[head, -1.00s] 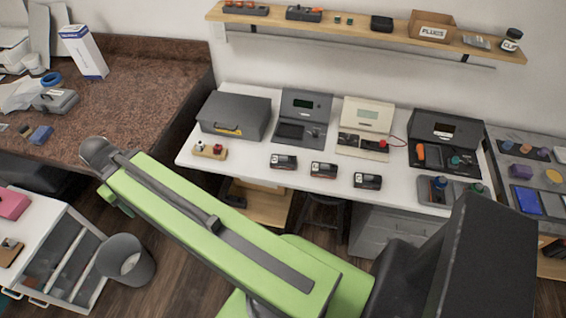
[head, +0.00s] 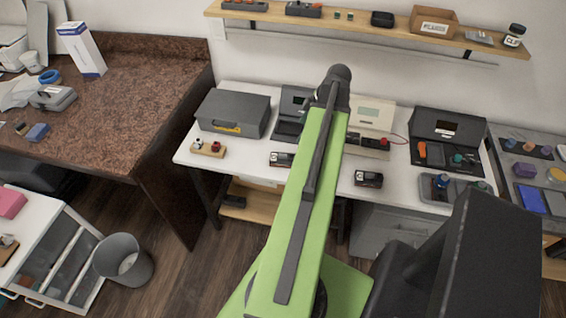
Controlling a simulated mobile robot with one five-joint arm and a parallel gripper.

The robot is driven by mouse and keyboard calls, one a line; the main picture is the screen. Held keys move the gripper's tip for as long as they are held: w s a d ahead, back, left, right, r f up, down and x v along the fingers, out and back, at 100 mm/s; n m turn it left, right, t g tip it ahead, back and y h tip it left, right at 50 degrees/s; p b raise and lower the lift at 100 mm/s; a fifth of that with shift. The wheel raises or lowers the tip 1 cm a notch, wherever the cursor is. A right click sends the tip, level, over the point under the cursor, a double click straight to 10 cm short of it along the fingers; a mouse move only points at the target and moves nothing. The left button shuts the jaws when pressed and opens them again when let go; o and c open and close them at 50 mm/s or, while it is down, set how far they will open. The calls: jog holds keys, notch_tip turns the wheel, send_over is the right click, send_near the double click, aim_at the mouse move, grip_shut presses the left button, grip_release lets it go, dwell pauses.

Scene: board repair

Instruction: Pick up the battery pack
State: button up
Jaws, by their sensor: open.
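Small black blocks with pale labels, which look like battery packs, stand along the front of the white workbench (head: 235,165). The left block (head: 281,159) is just left of my arm and the right block (head: 368,179) is just right of it. The spot between them is hidden behind my green arm. I cannot tell which one is the task's battery pack. My arm reaches up over the bench, with its dark end joint in front of the devices at the back. My gripper is not visible in the head view.
A grey case (head: 233,113), a dark device (head: 290,110), a cream device (head: 372,116) and a black open kit (head: 447,135) line the bench. A small wooden block (head: 208,149) sits front left. A wall shelf (head: 370,33) hangs above. A bin (head: 123,262) stands on the floor.

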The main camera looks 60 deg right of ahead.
jog(key=b, duration=1.1)
send_over(285, 155)
jog(key=s, duration=0.3)
jog(key=f, duration=1.1)
jog(key=shift+w+d+f, duration=0.1)
jog(key=shift+w+d, duration=0.15)
jog(key=shift+d, duration=0.15)
jog(key=shift+w+f+b, duration=0.2)
jog(key=shift+f+b, duration=0.05)
jog(key=shift+b, duration=0.05)
jog(key=shift+a+r, duration=0.1)
jog(key=b+x, duration=0.4)
jog(key=x, duration=0.1)
jog(key=shift+b, duration=0.4)
jog(key=c, duration=1.5)
